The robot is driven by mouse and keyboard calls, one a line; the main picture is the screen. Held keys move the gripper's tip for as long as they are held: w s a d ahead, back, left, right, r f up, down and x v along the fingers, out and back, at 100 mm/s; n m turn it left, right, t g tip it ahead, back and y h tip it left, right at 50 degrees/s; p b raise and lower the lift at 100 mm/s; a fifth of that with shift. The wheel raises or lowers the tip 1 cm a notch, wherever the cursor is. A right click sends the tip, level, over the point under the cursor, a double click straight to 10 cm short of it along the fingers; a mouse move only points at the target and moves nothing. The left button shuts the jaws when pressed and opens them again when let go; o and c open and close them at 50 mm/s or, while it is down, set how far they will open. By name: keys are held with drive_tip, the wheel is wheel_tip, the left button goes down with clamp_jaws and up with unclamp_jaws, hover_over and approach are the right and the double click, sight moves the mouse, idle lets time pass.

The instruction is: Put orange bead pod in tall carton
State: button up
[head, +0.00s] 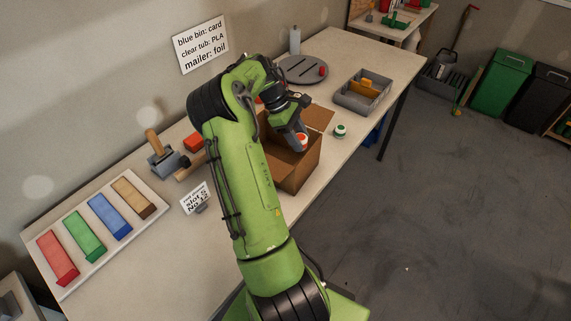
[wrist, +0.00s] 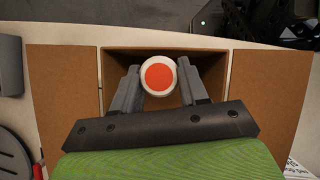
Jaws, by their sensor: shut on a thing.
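The orange bead pod (wrist: 160,77) is a round white piece with an orange top. My gripper (wrist: 158,84) is shut on it, with a finger on each side. The tall carton (head: 298,172) is a brown open box on the workbench with its flaps spread out. In the wrist view its flaps (wrist: 62,110) show on both sides, and the pod appears over the opening. In the head view the pod (head: 301,140) shows at my fingertips above the carton's mouth. The carton's inside is mostly hidden by my gripper and arm.
A white pod with a green top (head: 340,131) stands on the bench right of the carton. A grey divided bin (head: 363,104) and a round grey tray (head: 302,70) are behind. A tape dispenser (head: 165,158) and coloured slots (head: 92,232) are at left.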

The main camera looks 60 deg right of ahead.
wheel_tip(320, 180, down, 13)
drive_tip(key=shift+w+f+b, duration=0.1)
drive_tip(key=shift+w+b, duration=0.05)
drive_tip(key=shift+b, duration=0.5)
drive_tip(key=o, duration=1.1)
drive_tip(key=shift+o, duration=0.2)
drive_tip(key=shift+r, duration=0.25)
drive_tip(key=p+v, duration=0.1)
drive_tip(key=v, duration=1.1)
drive_tip(key=shift+p, duration=0.3)
